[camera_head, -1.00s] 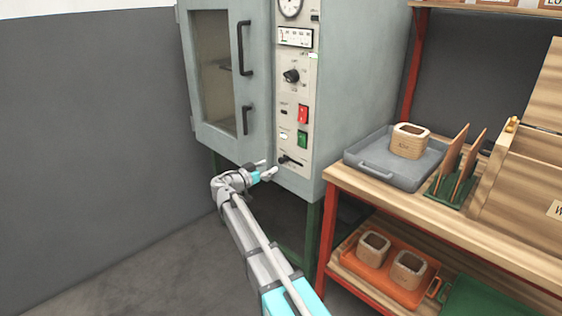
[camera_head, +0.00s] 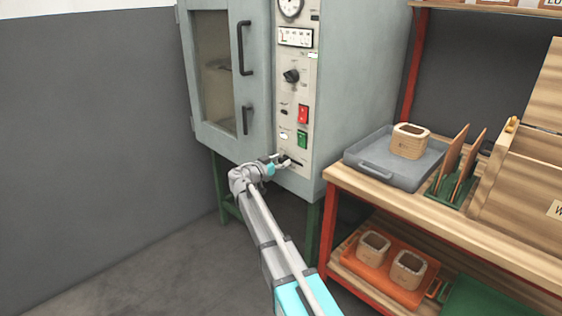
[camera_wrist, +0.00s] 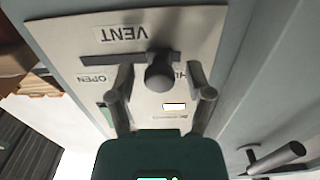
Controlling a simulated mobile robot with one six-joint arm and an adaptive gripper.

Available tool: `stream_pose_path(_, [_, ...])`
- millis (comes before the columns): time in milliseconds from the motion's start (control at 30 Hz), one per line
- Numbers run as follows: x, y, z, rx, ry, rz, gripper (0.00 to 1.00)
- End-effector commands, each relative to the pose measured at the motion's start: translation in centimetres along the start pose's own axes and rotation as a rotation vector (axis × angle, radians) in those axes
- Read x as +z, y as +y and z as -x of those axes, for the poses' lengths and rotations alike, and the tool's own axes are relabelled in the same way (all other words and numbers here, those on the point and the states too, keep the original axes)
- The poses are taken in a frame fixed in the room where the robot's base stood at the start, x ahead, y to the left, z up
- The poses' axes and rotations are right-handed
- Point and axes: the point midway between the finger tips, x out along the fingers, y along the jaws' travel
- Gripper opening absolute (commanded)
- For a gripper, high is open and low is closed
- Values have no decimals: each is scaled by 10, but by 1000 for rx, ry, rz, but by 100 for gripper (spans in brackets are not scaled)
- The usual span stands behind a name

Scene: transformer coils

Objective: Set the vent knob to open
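The vent knob (camera_wrist: 160,74) is a dark round knob on a straight slot in the oven's cream panel. In the wrist view the panel is upside down, with a VENT label (camera_wrist: 124,33) above the slot. An OPEN label (camera_wrist: 92,78) is near the slot's left end; a label by the right end is mostly hidden behind a finger. The knob sits right of the slot's middle, away from OPEN. My gripper (camera_wrist: 160,80) is open, one finger on each side of the knob, with gaps visible. In the head view my gripper (camera_head: 283,162) is at the panel's bottom.
The grey oven (camera_head: 350,90) has a door handle (camera_head: 244,48), a dial knob (camera_head: 291,76), and red (camera_head: 303,114) and green (camera_head: 302,140) switches above the vent. A wooden bench (camera_head: 450,232) with a grey tray (camera_head: 366,170) stands right. Open floor lies left.

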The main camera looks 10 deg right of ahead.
Motion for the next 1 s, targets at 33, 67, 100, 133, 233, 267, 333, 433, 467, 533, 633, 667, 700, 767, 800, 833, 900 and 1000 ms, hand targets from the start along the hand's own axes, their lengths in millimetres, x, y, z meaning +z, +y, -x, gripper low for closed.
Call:
stream_pose_path(33, [0,0,0,0,0,0,50])
stream_pose_path(67, [0,0,0,0,0,0,44])
stream_pose_path(100, [0,0,0,0,0,0,36])
stream_pose_path(133, [0,0,0,0,0,0,31])
stream_pose_path(233, [0,0,0,0,0,0,12])
stream_pose_path(267, [0,0,0,0,0,0,7])
stream_pose_path(333, [0,0,0,0,0,0,0])
stream_pose_path(433, [0,0,0,0,0,0,0])
stream_pose_path(467, [0,0,0,0,0,0,0])
stream_pose_path(533, [0,1,0,0,0,0,0])
stream_pose_path(633, [0,8,0,1,0,0,0])
stream_pose_path(667, [0,11,0,1,0,0,0])
stream_pose_path(700, [0,16,1,1,0,0,0])
stream_pose_path(767, [0,25,1,1,0,0,0])
stream_pose_path(800, [0,31,1,1,0,0,0])
stream_pose_path(833, [0,36,2,1,0,0,0])
stream_pose_path(900, [0,47,1,1,0,0,0])
stream_pose_path(1000, [0,60,1,2,0,0,0])
